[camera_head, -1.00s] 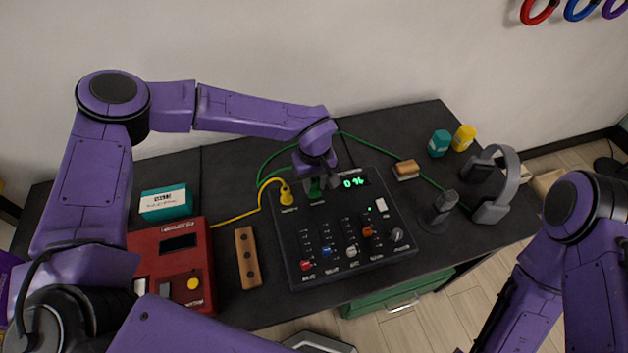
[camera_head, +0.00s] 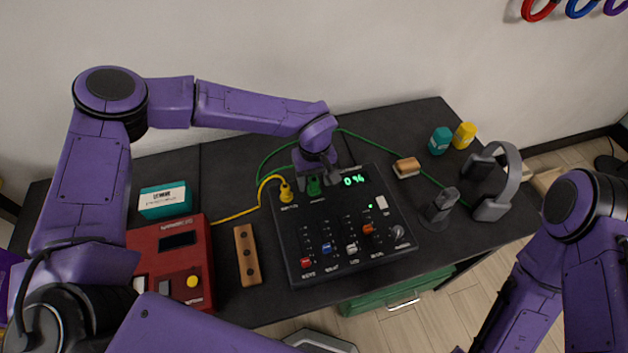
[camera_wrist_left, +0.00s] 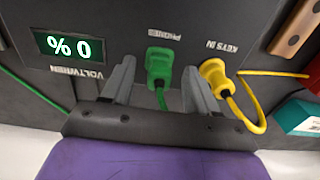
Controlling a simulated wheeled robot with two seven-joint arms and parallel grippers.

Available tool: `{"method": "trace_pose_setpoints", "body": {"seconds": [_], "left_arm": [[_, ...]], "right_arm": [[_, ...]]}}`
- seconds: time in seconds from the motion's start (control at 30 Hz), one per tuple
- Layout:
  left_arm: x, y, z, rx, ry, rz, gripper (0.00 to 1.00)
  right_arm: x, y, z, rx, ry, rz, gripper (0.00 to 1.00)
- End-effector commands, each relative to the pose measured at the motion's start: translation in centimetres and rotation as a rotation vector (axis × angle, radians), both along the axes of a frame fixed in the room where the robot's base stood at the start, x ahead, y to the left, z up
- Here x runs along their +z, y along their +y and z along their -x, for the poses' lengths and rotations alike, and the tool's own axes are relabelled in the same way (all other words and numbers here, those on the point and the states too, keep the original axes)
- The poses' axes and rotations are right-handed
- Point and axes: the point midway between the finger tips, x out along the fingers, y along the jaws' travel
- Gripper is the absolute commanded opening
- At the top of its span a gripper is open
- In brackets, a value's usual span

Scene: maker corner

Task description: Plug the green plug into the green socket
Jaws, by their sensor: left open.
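The green plug (camera_head: 314,186) stands at the top of the black mixer (camera_head: 329,271), at the place labelled PHONES, with its green cable trailing behind. In the left wrist view the green plug (camera_wrist_left: 159,63) sits on the panel and covers the green socket, so I cannot tell how deep it is seated. My left gripper (camera_head: 320,178) is above the mixer's back edge. Its fingers (camera_wrist_left: 155,84) are spread on either side of the plug, with gaps between them and it. My right gripper is out of view; only my right arm shows at the right.
A yellow plug (camera_head: 285,193) with a yellow cable stands just left of the green one, close to a left gripper finger. A red box (camera_head: 172,259), a wooden block (camera_head: 247,257), a microphone (camera_head: 441,206) and headphones (camera_head: 500,188) surround the mixer.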

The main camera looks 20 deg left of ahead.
Motion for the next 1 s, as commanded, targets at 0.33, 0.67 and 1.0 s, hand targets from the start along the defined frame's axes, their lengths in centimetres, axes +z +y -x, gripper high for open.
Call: {"method": "trace_pose_setpoints", "body": {"seconds": [0.33, 0.67, 1.0], "left_arm": [[7.2, 0.0, -0.1, 0.0, -0.006, 0.001, 0.59], [9.5, 0.0, -0.1, -0.001, -0.002, 0.001, 0.59], [9.4, 0.0, -0.1, 0.0, -0.002, 0.001, 0.59]], "right_arm": [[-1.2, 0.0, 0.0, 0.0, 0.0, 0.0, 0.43], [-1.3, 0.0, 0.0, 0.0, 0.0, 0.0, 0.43], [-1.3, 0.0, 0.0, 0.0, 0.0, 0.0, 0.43]]}}
